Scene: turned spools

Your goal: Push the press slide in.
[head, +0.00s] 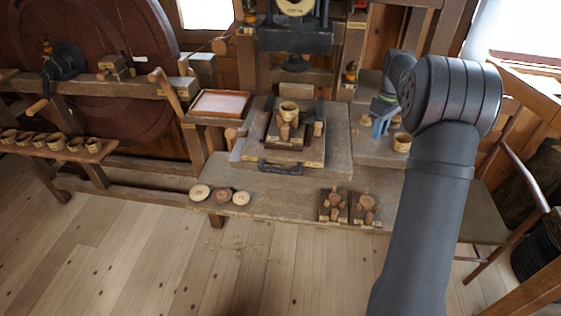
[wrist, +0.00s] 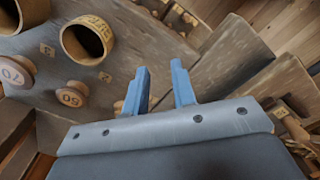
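The press slide (head: 310,162) is a pale wooden board with a dark bar handle (head: 280,168) along its front edge. It lies on the bench in front of and below the dark press head (head: 294,42). A dark block on it carries a wooden ring (head: 289,109) and several pegs. My gripper (head: 380,126) is to the right of the slide, over the right part of the bench, apart from the handle. In the wrist view its two blue fingers (wrist: 160,88) are spread with nothing held between them.
Near the gripper stand a wooden cup (head: 402,142) and numbered knobs (wrist: 72,94). Two peg blocks (head: 349,207) and several round discs (head: 220,194) sit along the bench front. A reddish tray (head: 220,103) is left of the press. The bench before the handle is clear.

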